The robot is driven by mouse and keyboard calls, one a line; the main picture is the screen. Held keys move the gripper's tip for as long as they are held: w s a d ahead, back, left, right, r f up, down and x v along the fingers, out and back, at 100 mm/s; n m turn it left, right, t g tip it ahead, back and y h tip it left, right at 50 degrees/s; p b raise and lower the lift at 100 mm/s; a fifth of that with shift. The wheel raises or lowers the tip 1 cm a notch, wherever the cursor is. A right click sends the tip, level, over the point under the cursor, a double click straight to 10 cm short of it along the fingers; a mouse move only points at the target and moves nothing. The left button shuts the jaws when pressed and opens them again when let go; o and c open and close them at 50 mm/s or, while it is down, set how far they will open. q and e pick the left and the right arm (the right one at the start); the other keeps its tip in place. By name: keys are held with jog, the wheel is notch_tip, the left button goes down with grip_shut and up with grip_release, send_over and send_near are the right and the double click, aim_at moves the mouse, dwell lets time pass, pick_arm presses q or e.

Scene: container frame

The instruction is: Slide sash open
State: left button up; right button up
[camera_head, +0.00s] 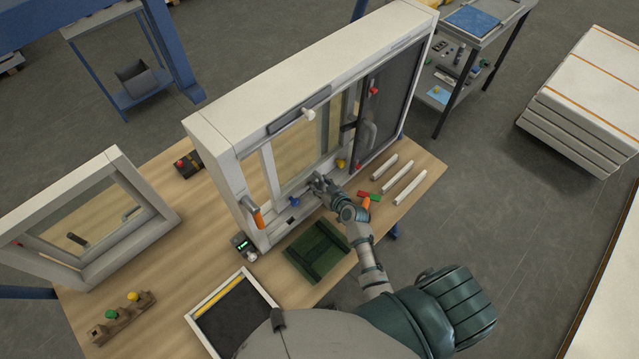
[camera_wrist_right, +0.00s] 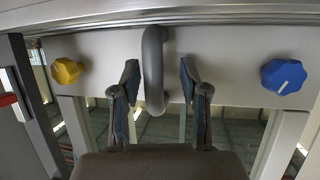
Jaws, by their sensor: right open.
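The white window frame (camera_head: 215,115) stands upright on the wooden table, with a pale inner sash (camera_head: 270,175) in it. My right gripper (camera_head: 322,184) is at the sash's lower rail, between a blue knob (camera_head: 294,202) and a yellow knob (camera_head: 340,163). In the right wrist view, the open fingers (camera_wrist_right: 159,82) stand on either side of a grey bar handle (camera_wrist_right: 153,65), with visible gaps. The yellow knob (camera_wrist_right: 66,71) is left of the handle and the blue knob (camera_wrist_right: 283,76) is right. In the head view the gripper hides the handle. My left gripper is out of view.
A dark screen panel (camera_head: 400,80) fills the frame's right part. On the table (camera_head: 190,235) are a smaller frame (camera_head: 120,170), a green tray (camera_head: 318,250), a dark-lined tray (camera_head: 215,305) and white strips (camera_head: 410,190). Red, green and orange pieces lie near my right wrist.

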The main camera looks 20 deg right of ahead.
jog(key=shift+w+d+f, duration=0.1)
jog(key=shift+w+d, duration=0.05)
jog(key=shift+d, duration=0.3)
jog(key=shift+c, duration=0.5)
grip_shut()
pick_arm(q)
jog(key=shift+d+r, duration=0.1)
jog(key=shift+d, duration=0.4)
pick_arm(e)
jog(key=shift+a, duration=0.15)
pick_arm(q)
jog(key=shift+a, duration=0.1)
